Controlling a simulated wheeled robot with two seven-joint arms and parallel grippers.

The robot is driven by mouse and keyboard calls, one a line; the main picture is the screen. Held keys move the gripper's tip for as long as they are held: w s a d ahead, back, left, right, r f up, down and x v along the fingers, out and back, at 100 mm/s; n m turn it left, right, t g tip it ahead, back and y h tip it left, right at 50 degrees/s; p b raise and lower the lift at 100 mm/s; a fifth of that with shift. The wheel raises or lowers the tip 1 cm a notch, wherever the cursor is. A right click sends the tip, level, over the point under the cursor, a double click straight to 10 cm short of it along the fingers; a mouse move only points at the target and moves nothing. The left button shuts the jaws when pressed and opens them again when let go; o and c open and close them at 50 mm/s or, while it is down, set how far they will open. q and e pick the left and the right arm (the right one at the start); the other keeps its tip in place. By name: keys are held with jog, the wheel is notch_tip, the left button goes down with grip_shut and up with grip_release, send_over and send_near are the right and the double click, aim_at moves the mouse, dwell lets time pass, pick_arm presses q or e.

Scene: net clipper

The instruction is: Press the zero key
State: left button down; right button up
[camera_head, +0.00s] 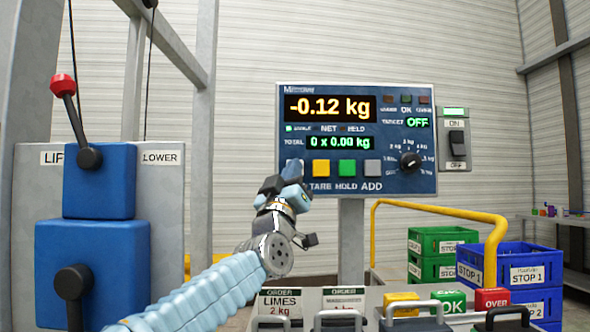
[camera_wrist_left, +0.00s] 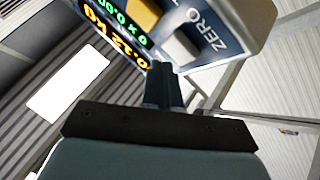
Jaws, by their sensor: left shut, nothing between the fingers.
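The scale panel (camera_head: 440,95) is blue and reads -0.12 kg, with 0 x 0.00 kg below. My left gripper (camera_head: 291,172) is shut and empty, in front of the panel's lower left, where it hides most of the zero key and its label in the head view. In the left wrist view the pale zero key (camera_wrist_left: 182,47) shows beside the ZERO label. The shut fingers (camera_wrist_left: 160,80) are close to this key and overlap its edge. I cannot tell if they touch it. My right gripper is in neither view.
Right of the zero key are the yellow tare key (camera_head: 320,167), green hold key (camera_head: 347,167), grey add key (camera_head: 372,167) and a knob (camera_head: 410,160). A red-topped lever (camera_head: 63,86) stands left. Green crates (camera_head: 430,240) and blue crates (camera_head: 510,264) stand right.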

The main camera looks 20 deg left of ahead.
pick_arm(q)
jog(key=shift+w, duration=0.15)
jog(key=shift+w+a, duration=0.15)
jog(key=shift+w, duration=0.15)
jog(key=shift+w+a+p, duration=0.1)
jog(key=shift+w+p, duration=0.25)
dwell(0.5)
dwell(0.4)
jog(key=shift+s+d+b, duration=0.25)
jog(key=shift+s+b, duration=0.3)
jog(key=shift+s, duration=0.25)
